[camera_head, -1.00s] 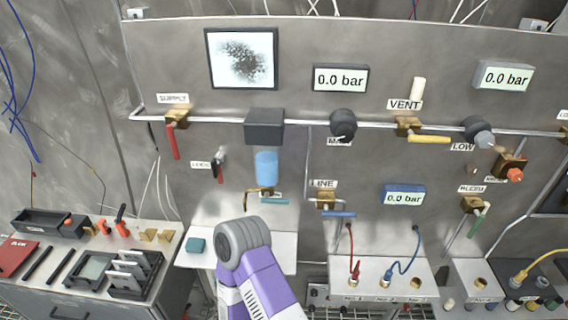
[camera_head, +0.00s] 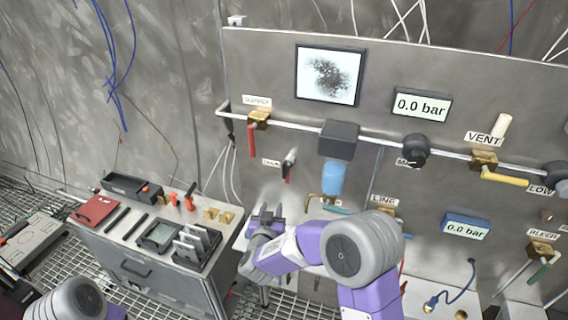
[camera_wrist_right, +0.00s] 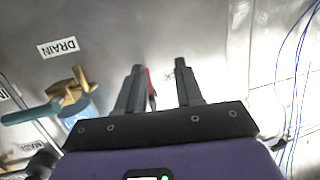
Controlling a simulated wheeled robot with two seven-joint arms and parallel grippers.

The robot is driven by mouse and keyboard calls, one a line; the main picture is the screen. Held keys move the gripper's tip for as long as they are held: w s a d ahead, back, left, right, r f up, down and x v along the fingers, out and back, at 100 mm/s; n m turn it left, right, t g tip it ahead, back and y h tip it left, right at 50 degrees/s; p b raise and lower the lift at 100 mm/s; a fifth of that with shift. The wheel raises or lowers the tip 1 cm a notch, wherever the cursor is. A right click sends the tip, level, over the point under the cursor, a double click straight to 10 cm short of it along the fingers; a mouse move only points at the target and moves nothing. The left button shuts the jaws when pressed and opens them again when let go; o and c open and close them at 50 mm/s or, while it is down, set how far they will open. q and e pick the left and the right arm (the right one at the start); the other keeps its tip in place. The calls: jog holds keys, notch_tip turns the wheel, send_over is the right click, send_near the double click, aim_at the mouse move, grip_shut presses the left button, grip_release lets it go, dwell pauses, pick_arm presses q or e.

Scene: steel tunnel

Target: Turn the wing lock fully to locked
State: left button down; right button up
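The wing lock (camera_head: 289,163), a small silver fitting with a black and red lever hanging down, is on the steel panel beside a small label. My right gripper (camera_head: 265,210) is below and left of it in the head view, fingers towards the panel. In the right wrist view the right gripper (camera_wrist_right: 158,68) is open, its two dark fingers apart with nothing held. A red lever (camera_wrist_right: 150,88), apparently the lock's, shows partly behind the left finger. The silver body is hidden or too blurred there. Contact is not visible. My left gripper is out of view.
The brass drain valve (camera_wrist_right: 70,92) with a teal handle is left of the fingers in the wrist view. The red supply lever (camera_head: 252,140) hangs left of the lock. A tool cabinet (camera_head: 140,268) stands at left. Loose blue cables (camera_wrist_right: 300,50) hang at right in the wrist view.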

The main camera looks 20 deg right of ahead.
aim_at(284, 168)
notch_tip(284, 168, up, 11)
jog(key=s+m+h, duration=0.1)
jog(key=m+h, duration=0.2)
jog(key=h, duration=0.1)
jog(key=x, duration=0.3)
jog(key=p+x, duration=0.1)
jog(key=x, duration=0.2)
jog(key=shift+w+d, duration=0.15)
jog(key=shift+d, duration=0.35)
jog(key=shift+w+d+f, duration=0.1)
jog(key=shift+w+d, duration=0.05)
jog(key=shift+w, duration=0.15)
grip_shut()
